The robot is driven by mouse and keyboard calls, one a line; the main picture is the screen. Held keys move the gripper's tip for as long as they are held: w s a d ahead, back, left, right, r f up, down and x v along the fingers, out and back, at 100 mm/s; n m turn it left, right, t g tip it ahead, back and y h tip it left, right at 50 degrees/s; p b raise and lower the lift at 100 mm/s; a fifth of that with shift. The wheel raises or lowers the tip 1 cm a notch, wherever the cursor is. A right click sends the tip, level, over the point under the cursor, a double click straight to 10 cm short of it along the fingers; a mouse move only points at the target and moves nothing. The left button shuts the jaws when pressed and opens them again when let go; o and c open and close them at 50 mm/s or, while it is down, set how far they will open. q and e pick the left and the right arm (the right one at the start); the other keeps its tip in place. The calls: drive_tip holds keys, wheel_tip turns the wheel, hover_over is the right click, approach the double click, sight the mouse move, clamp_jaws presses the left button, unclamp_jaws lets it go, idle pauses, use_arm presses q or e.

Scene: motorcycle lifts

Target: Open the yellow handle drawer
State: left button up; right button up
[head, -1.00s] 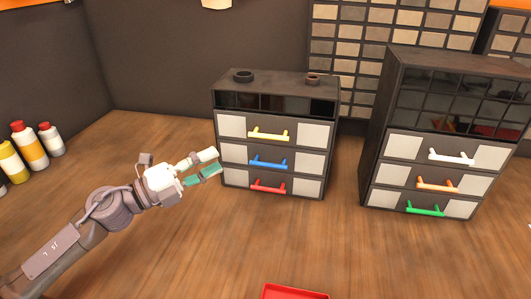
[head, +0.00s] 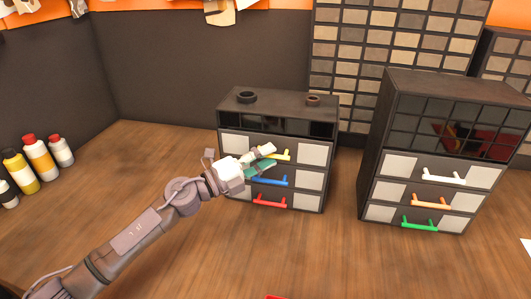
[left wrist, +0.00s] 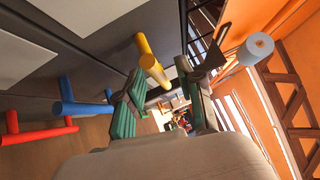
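The yellow handle (head: 277,154) is on the top drawer of the small dark cabinet (head: 285,103); that drawer looks shut. My left gripper (head: 270,157) is at this handle, its fingers covering the handle's left part in the head view. In the left wrist view, the fingers (left wrist: 159,67) are apart, and the yellow handle (left wrist: 151,62) shows at the gap between their tips. I cannot tell whether they touch it. The blue handle (head: 270,181) and red handle (head: 270,201) are on the drawers below. My right gripper is not in view.
A second cabinet (head: 377,134) with white, orange and green handles stands to the right. Several bottles (head: 39,157) stand at the far left. A black ring (head: 246,97) and a small brown one (head: 312,99) lie on the cabinet top.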

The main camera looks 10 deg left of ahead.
use_arm(q)
drive_tip(key=shift+w, duration=0.1)
clamp_jaws()
idle(0.3)
